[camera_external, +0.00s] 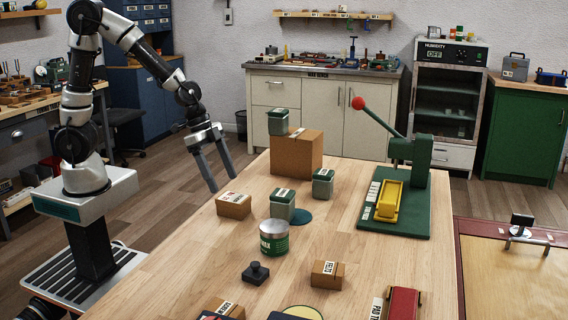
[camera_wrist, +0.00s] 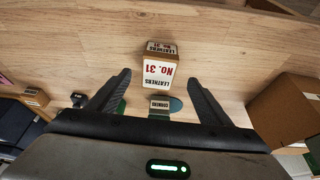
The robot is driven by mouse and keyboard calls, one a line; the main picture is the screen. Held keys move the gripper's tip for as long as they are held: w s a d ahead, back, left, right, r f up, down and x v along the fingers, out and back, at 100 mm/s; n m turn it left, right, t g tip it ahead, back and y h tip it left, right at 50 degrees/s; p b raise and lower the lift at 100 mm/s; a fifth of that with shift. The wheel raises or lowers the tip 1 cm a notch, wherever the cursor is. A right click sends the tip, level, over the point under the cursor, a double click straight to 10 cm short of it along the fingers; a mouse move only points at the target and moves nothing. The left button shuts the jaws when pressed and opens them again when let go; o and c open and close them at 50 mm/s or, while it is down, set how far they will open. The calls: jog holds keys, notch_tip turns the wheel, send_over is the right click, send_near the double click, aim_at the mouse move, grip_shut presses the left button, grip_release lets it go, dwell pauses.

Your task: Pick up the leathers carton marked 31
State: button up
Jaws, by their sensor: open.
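The leathers carton marked No. 31 (camera_wrist: 160,66) is a small brown cardboard box with a white label. In the wrist view it sits on the wooden table, upper middle, its label reading upside down. In the external view the same carton (camera_external: 234,206) is near the table's left edge. My gripper (camera_external: 222,184) is open and empty, fingers pointing down, above and just behind the carton in that view. In the wrist view my gripper (camera_wrist: 159,80) has its fingers spread either side of the carton's line, apart from it.
A large cardboard box (camera_external: 297,154) with a tin on top stands behind. Bare table surrounds the carton.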

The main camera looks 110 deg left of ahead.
aim_at(232, 197)
jog(key=x, duration=0.4)
jog(key=b+x, duration=0.1)
jog(key=x, duration=0.3)
jog(key=shift+w+d+r, duration=0.1)
jog(key=shift+w+r, duration=0.1)
jog(key=shift+w, duration=0.2)
jog(key=c, duration=1.2)
